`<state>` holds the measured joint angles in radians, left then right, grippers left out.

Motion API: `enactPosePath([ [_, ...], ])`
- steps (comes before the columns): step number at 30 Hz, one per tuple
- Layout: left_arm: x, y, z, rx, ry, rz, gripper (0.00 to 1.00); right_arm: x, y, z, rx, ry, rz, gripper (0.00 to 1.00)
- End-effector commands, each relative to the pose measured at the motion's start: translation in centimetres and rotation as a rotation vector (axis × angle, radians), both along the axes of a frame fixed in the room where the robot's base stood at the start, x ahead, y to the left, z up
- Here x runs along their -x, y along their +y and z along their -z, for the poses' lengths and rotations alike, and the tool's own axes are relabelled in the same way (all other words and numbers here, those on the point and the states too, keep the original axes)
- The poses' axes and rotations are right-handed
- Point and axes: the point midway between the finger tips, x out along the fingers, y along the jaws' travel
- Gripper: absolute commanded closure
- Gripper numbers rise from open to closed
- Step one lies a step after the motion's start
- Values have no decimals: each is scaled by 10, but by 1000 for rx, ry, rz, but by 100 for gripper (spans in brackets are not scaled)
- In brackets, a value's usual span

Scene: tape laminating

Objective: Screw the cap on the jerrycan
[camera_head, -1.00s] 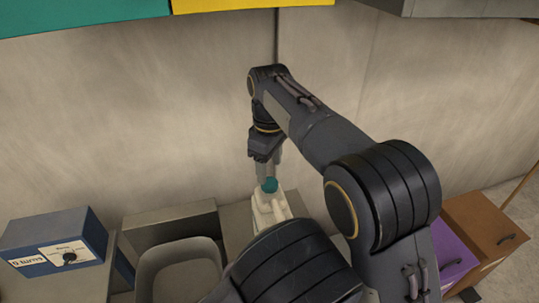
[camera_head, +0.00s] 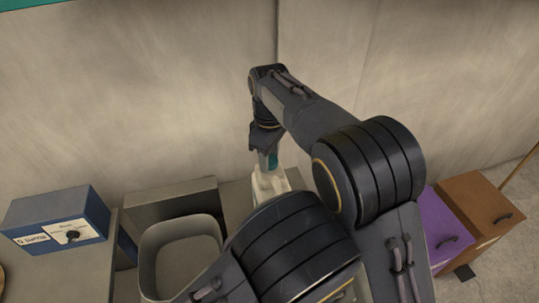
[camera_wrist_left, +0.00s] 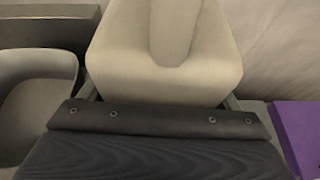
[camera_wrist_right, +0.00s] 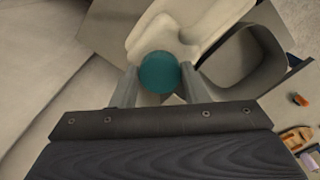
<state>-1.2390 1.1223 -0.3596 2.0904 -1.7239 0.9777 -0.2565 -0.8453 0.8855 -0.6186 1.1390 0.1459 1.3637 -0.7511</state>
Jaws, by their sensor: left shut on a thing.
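The cream jerrycan (camera_head: 270,183) stands upright on the grey surface near the wall, with the teal cap (camera_head: 273,161) at its neck. My right gripper (camera_head: 267,160) points down over the neck. In the right wrist view the teal cap (camera_wrist_right: 159,72) lies between its two fingers, at the top of the jerrycan (camera_wrist_right: 190,25). I cannot tell whether both fingers press on the cap or how far its thread is engaged. In the left wrist view my left gripper (camera_wrist_left: 160,88) is shut on the jerrycan (camera_wrist_left: 120,65), a finger on each side. The head view hides the left gripper.
A grey open bin (camera_head: 180,232) stands just left of the jerrycan, and a blue box with a dial (camera_head: 60,225) further left. Purple (camera_head: 440,225) and brown (camera_head: 478,210) boxes stand at the right. The wall is close behind my right arm.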

Motion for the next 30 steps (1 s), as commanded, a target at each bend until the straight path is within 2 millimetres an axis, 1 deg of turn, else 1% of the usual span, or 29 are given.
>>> enactPosePath([
  [1, 0, 0, -1, 1, -2, 1, 80, 0, 0, 0, 0, 0, 0, 83],
  [2, 0, 0, -1, 0, -2, 0, 80, 0, 0, 0, 0, -1, 0, 87],
  [3, 0, 0, -1, 0, -2, 0, 80, 0, 0, 0, 0, -1, 0, 88],
  [8, 0, 0, -1, 0, -2, 0, 80, 0, 0, 0, 0, -1, 2, 88],
  [11, 0, 0, -1, 0, -2, 0, 80, 0, 0, 0, 0, -1, 55, 88],
  [14, 0, 0, -1, 0, -2, 0, 80, 0, 0, 0, 0, -1, 217, 88],
  [18, 0, 0, -1, 0, -2, 0, 80, 0, 0, 0, -1, -2, 526, 88],
  [21, 0, 0, -1, 0, -2, 0, 80, 0, 0, 0, -1, -2, 714, 88],
  [22, 0, 0, -1, 0, -2, 0, 80, 0, 0, 0, -1, -2, 758, 88],
  [26, 0, 0, -1, 0, -2, 0, 80, 0, 0, 0, -1, -2, 756, 88],
  [27, 0, 0, -1, 0, -2, 0, 80, 0, 0, 0, -1, -2, 756, 60],
  [30, 0, 0, -1, 0, -2, 0, 80, 0, 0, 0, -1, -2, 755, 47],
])
